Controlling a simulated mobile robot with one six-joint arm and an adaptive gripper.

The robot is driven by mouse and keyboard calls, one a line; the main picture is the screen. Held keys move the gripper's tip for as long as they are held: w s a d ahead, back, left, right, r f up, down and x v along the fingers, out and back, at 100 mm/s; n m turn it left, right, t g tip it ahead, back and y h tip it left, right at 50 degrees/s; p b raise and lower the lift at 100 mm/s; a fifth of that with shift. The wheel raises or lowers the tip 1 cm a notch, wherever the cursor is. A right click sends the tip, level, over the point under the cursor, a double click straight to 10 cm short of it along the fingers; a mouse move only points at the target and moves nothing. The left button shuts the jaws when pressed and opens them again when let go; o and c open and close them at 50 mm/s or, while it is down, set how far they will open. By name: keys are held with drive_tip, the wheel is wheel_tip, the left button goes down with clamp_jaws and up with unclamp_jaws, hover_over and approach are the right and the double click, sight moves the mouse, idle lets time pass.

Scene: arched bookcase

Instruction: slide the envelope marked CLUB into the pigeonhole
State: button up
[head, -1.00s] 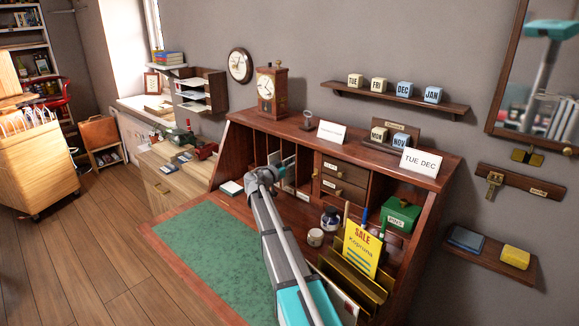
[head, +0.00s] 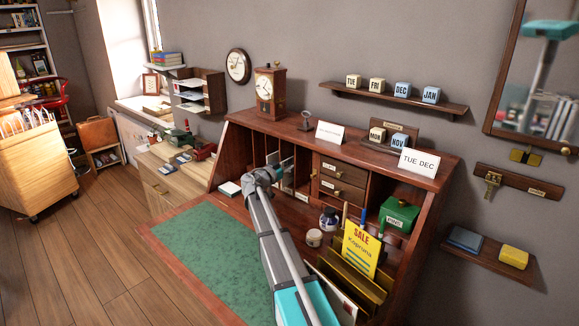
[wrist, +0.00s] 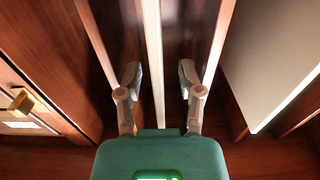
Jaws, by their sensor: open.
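In the wrist view my gripper (wrist: 159,82) is open, with one finger on each side of a thin white upright edge (wrist: 154,60). This edge looks like an envelope seen edge-on, standing between wooden dividers. It is apart from both fingers. No CLUB mark can be read on it. The pigeonholes (head: 287,160) are at the back of the desk in the head view, with upright papers in some slots.
A wide pale sheet (wrist: 265,50) stands right of the fingers, beyond a divider. Small drawers (head: 340,182) are right of the pigeonholes. A brass rack (head: 355,283) with a yellow SALE card (head: 359,248) stands at front right. The green desk mat (head: 200,255) is clear.

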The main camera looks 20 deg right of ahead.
drive_tip(key=v, duration=1.1)
drive_tip(key=shift+r, duration=0.15)
idle(0.7)
wheel_tip(320, 180, up, 21)
drive_tip(key=p, duration=2.1)
